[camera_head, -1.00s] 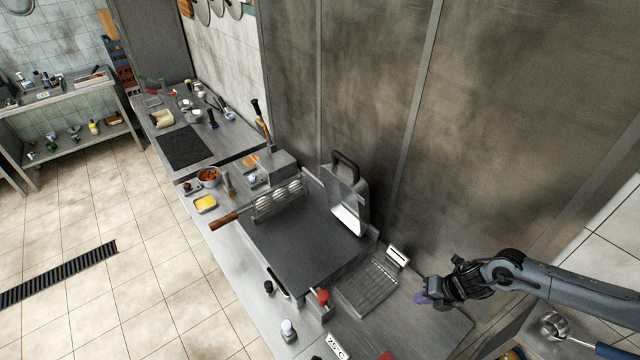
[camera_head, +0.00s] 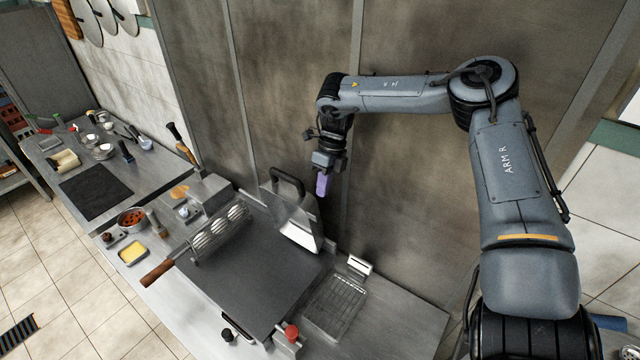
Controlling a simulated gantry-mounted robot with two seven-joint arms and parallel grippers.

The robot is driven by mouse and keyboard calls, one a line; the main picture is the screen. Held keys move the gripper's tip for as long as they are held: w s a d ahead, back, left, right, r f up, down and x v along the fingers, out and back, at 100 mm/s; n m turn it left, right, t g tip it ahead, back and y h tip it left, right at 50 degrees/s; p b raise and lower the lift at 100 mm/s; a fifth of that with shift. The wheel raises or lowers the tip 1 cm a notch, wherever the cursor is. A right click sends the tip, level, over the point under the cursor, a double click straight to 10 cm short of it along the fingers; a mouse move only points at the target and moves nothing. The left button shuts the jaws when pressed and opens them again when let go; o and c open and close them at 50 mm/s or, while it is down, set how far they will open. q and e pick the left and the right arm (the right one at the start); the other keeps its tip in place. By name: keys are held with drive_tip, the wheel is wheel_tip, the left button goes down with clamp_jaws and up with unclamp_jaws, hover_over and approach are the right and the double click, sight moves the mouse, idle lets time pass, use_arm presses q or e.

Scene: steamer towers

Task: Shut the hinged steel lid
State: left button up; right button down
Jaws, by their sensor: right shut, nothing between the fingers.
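The hinged steel lid (camera_head: 300,222) stands open, upright at the back right of the dark flat griddle plate (camera_head: 240,268). It has a dark bar handle (camera_head: 287,181) at its top. My right gripper (camera_head: 322,186) has purple fingertips, which are shut and empty and point down. In the picture it is just right of the lid's upper edge, close to the wall side; I cannot tell whether it touches the lid. My left gripper is not in view.
A wire rack tray (camera_head: 336,306) lies right of the griddle. A roller with a wooden handle (camera_head: 158,272) lies across the griddle's left side. A red knob (camera_head: 291,332) is at the front. Steel wall panels (camera_head: 290,90) stand close behind.

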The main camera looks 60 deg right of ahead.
drive_tip(key=p+x, duration=0.1)
drive_tip(key=x, duration=0.6)
drive_tip(key=shift+f, duration=0.15)
drive_tip(key=shift+a, duration=0.1)
